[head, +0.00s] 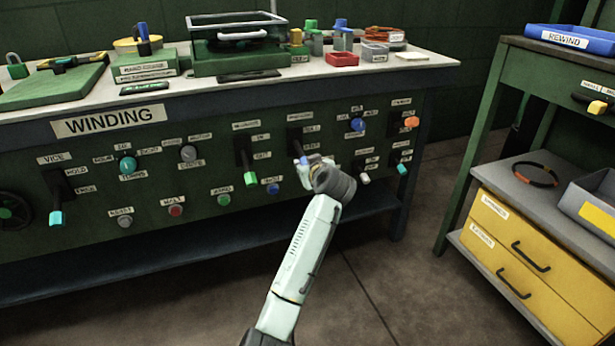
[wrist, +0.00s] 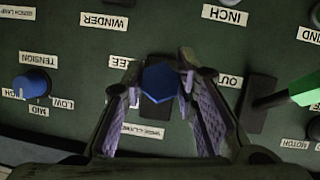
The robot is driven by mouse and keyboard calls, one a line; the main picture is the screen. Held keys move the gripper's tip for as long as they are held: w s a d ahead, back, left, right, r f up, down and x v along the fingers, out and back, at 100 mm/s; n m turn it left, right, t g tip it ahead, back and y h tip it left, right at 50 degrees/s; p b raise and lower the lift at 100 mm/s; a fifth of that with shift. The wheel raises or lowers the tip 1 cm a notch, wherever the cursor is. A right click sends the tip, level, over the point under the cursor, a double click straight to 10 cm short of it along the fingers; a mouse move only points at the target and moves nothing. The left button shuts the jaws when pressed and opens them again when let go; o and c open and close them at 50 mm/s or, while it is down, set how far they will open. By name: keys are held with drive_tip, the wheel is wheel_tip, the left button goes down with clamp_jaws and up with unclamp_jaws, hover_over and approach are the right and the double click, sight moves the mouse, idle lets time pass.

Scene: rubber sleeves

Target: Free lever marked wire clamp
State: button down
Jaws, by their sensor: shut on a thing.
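The wire clamp lever shows in the wrist view as a blue six-sided knob (wrist: 160,83) in front of a dark slot plate (wrist: 151,116). A wire clamp label (wrist: 142,131) is beside the plate, and a label reading FREE (wrist: 118,62) is to the knob's left. The wrist view is upside down. My gripper (wrist: 160,80) is shut on the knob, one finger on each side. In the head view my gripper (head: 303,162) is at the panel, below the lever's dark plate (head: 294,137), and mostly hides the knob. The lever's exact setting cannot be told.
A green lever (head: 250,178) is close to the left of my gripper. A blue knob (head: 357,124) and an orange-ended lever (head: 411,122) are to the right. A blue button (head: 273,189) is below left. The floor before the winding bench is clear.

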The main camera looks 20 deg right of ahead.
drive_tip(key=f+t+b, duration=0.1)
drive_tip(key=b, duration=0.1)
drive_tip(key=f+b, duration=0.1)
drive_tip(key=b, duration=0.1)
drive_tip(key=shift+w+a+f+t, duration=0.1)
drive_tip(key=shift+w+f+t, duration=0.2)
drive_tip(key=shift+t, duration=0.1)
drive_tip(key=shift+w+f+t+b, duration=0.1)
drive_tip(key=shift+w+t+b, duration=0.15)
drive_tip(key=shift+t+b, duration=0.45)
drive_tip(key=shift+b, duration=0.35)
drive_tip(key=c, duration=1.3)
unclamp_jaws()
drive_tip(key=s, duration=0.4)
drive_tip(key=s+r, duration=0.1)
drive_tip(key=s, duration=0.6)
drive_tip(key=shift+s+a+r, duration=0.25)
drive_tip(key=shift+s, duration=0.15)
